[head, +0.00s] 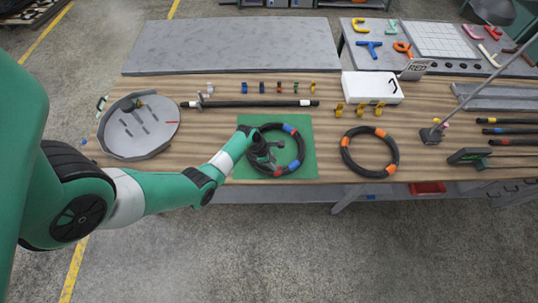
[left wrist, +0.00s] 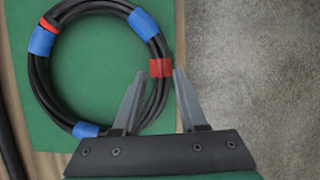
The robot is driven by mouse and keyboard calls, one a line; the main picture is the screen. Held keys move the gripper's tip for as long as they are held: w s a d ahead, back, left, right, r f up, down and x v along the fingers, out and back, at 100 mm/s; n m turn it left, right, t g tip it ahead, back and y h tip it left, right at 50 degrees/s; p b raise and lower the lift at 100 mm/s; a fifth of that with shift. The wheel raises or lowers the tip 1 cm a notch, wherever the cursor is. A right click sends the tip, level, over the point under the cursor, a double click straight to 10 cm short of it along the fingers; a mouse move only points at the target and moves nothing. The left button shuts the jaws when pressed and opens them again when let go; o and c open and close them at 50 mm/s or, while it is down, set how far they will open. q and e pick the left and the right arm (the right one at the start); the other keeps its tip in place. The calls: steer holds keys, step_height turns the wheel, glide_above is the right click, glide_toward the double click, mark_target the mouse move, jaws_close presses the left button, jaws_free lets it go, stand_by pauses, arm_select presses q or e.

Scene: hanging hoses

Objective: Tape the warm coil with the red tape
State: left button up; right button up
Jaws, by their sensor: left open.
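A black hose coil (head: 302,148) with blue and red bands lies on a green mat (head: 307,124). In the left wrist view the coil (left wrist: 71,108) has several blue bands, a red band (left wrist: 161,67) on its right side and a smaller red strip at upper left. My left gripper (head: 262,155) is over the coil; in the left wrist view it (left wrist: 157,82) is open, with the red band near its fingertips. I cannot tell whether they touch. A second coil (head: 345,156) with orange bands lies to the right. No frame shows which coil is warm. My right gripper is out of view.
A grey round tray (head: 125,143) stands at left. A long black hose (head: 255,103) and a row of small coloured pieces lie behind the mat. A white box (head: 371,87) stands behind the second coil. A stand with a slanted rod (head: 432,134) and more hoses are at right.

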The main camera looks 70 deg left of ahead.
arm_select(q)
steer(key=p+v, duration=0.2)
steer(key=v, duration=0.6)
steer(key=shift+s+r+p, duration=0.15)
steer(key=shift+r+p, duration=0.1)
steer(key=shift+p, duration=0.1)
